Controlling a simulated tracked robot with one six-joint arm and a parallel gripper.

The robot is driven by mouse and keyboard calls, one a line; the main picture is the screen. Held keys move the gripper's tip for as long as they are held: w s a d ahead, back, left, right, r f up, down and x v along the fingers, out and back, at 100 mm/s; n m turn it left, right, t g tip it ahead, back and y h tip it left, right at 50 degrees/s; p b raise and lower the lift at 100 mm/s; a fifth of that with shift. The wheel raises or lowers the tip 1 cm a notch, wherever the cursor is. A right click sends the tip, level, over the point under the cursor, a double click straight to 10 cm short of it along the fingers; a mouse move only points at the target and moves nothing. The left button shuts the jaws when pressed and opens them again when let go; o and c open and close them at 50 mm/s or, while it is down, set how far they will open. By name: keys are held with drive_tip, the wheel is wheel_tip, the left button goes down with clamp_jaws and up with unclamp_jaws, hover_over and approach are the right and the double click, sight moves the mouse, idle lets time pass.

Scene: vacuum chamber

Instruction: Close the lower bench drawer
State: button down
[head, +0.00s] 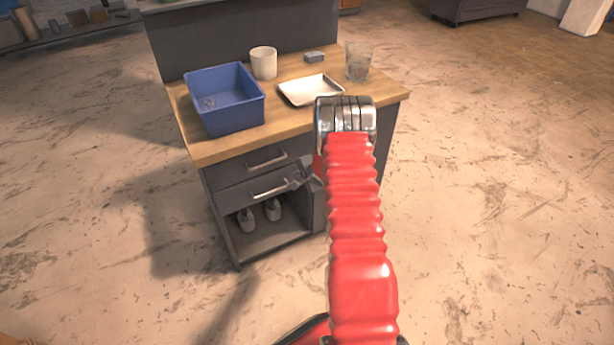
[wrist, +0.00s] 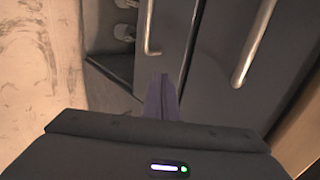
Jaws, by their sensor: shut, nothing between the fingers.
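The bench (head: 190,150) has a wooden top and two dark grey drawers on its front. The lower bench drawer (head: 236,199) has a silver bar handle (head: 270,188) and looks flush or nearly flush with the front; I cannot tell if a small gap is left. In the wrist view the lower drawer front (wrist: 177,42) and its handle (wrist: 150,30) show sideways. My gripper (head: 308,181) is at the right end of the lower drawer front. In the wrist view its fingers (wrist: 162,92) are together and empty, pointing at that front. Whether they touch it is unclear.
The upper drawer (head: 238,170) looks closed. Below is an open compartment (head: 265,240) holding a pair of grey objects. On top are a blue bin (head: 225,100), a white cup (head: 263,63), a white tray (head: 310,90) and a glass (head: 357,63). The surrounding floor is clear.

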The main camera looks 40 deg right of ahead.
drive_tip(key=v, duration=1)
idle(0.4)
drive_tip(key=s+d+f+n+g+h, duration=0.1)
drive_tip(key=s+f+n+g, duration=0.1)
drive_tip(key=s+n, duration=0.15)
drive_tip(key=s+d+f+n+g, duration=0.1)
drive_tip(key=s+f+n+g, duration=0.1)
drive_tip(key=s, duration=0.3)
drive_tip(key=s+a+r+n+g, duration=0.2)
drive_tip(key=s+a+r+n, duration=0.1)
drive_tip(key=s+r, duration=0.25)
drive_tip(key=s+a+r+n, duration=0.3)
drive_tip(key=s+a+r, duration=0.3)
drive_tip(key=a+r, duration=0.4)
drive_tip(key=s+a+r+n+t+y, duration=0.1)
drive_tip(key=s+a+r+n, duration=0.3)
drive_tip(key=a+r, duration=0.7)
drive_tip(key=s+a+r+n+t+y, duration=0.1)
drive_tip(key=s+a+r+n, duration=0.3)
drive_tip(key=s+a+r, duration=0.4)
drive_tip(key=a+r, duration=0.3)
drive_tip(key=r, duration=0.1)
